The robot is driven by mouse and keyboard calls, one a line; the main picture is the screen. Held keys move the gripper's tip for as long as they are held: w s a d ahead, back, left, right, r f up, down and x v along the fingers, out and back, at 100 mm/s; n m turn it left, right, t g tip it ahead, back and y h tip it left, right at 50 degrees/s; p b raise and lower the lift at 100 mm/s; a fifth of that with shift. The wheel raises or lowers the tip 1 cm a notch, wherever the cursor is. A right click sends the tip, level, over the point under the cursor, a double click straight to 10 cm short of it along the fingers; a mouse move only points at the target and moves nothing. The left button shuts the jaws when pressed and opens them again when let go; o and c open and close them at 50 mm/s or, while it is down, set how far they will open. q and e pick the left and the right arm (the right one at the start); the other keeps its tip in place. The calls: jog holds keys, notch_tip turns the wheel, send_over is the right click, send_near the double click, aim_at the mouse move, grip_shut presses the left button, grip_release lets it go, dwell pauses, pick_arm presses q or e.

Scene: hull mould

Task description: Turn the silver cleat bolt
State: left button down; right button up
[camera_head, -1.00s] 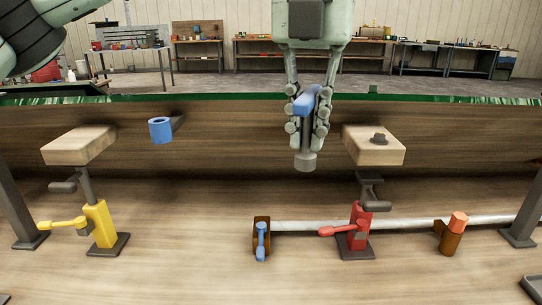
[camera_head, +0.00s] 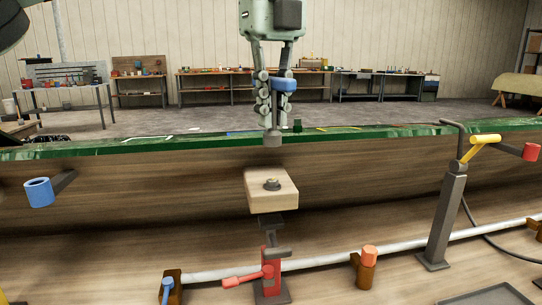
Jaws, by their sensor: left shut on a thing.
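My left gripper (camera_head: 271,112) points down in the upper middle, shut on a tool with a blue handle (camera_head: 284,84) and a grey round socket end (camera_head: 272,139). The socket end hangs below the fingertips. In the picture it shows above a pale wooden block (camera_head: 285,199) with a dark grey bolt (camera_head: 272,184) on its top; I take this for the cleat bolt, though its silver colour is not clear. A gap shows between socket and bolt. My right gripper is not in view.
A red clamp (camera_head: 268,274) stands below the block. A blue cup (camera_head: 39,192) sits on the left. A grey post with a yellow-handled lever (camera_head: 485,140) stands on the right. A pale pipe (camera_head: 315,262) runs along the bottom. The green-edged rim (camera_head: 400,133) crosses behind.

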aim_at(272, 137)
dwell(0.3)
pick_arm(q)
jog(key=shift+f+b, duration=1.6)
jog(key=shift+f, duration=0.65)
jog(key=shift+f+b, duration=0.8)
jog(key=shift+f, duration=0.35)
